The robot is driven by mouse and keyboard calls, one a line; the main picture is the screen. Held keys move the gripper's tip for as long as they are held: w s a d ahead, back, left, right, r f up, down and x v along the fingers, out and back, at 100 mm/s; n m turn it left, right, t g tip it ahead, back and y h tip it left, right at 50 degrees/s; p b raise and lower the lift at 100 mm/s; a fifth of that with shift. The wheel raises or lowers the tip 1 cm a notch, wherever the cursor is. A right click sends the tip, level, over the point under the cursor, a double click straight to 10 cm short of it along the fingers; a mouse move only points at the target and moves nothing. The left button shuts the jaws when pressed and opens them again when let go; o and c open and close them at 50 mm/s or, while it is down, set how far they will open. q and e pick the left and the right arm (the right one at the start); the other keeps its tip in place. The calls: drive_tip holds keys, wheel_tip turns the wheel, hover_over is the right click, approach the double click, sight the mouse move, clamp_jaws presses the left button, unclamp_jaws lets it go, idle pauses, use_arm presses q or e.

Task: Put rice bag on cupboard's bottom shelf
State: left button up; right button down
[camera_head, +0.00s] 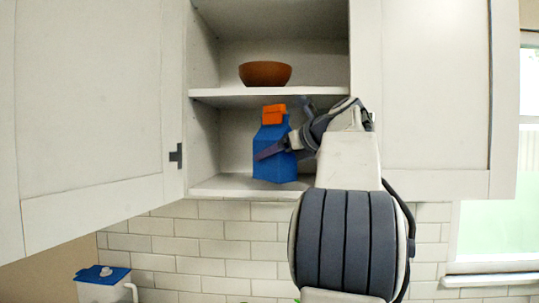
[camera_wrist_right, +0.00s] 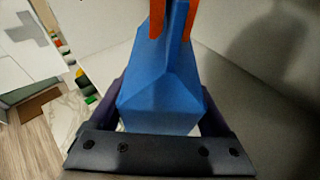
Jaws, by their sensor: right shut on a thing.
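The rice bag (camera_head: 272,135) is a blue, upright bag with an orange clip at its top. My right gripper (camera_head: 276,148) is shut on the bag's body, one finger lying across its front. The bag is at the opening of the cupboard's lower compartment, over the bottom shelf (camera_head: 222,188). I cannot tell whether its base touches the board. In the right wrist view the bag (camera_wrist_right: 160,80) is between the two fingers of my right gripper (camera_wrist_right: 160,105). My left gripper is out of view.
A brown bowl (camera_head: 265,74) sits on the shelf above (camera_head: 225,97). The left cupboard door (camera_head: 90,110) stands open; a closed-looking door panel (camera_head: 430,90) is at right. Free room shows left of the bag on the bottom shelf. A blue-lidded container (camera_head: 103,284) is at lower left.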

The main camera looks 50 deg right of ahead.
drive_tip(key=shift+w+d+r+p, duration=0.25)
drive_tip(key=shift+w+d+p, duration=0.75)
drive_tip(key=shift+d, duration=0.3)
drive_tip(key=shift+w+d+f, duration=0.2)
drive_tip(key=shift+w+f, duration=0.05)
drive_tip(key=shift+f, duration=0.6)
drive_tip(key=shift+f+b, duration=0.2)
drive_tip(key=shift+b, duration=0.15)
unclamp_jaws()
drive_tip(key=shift+f, duration=0.1)
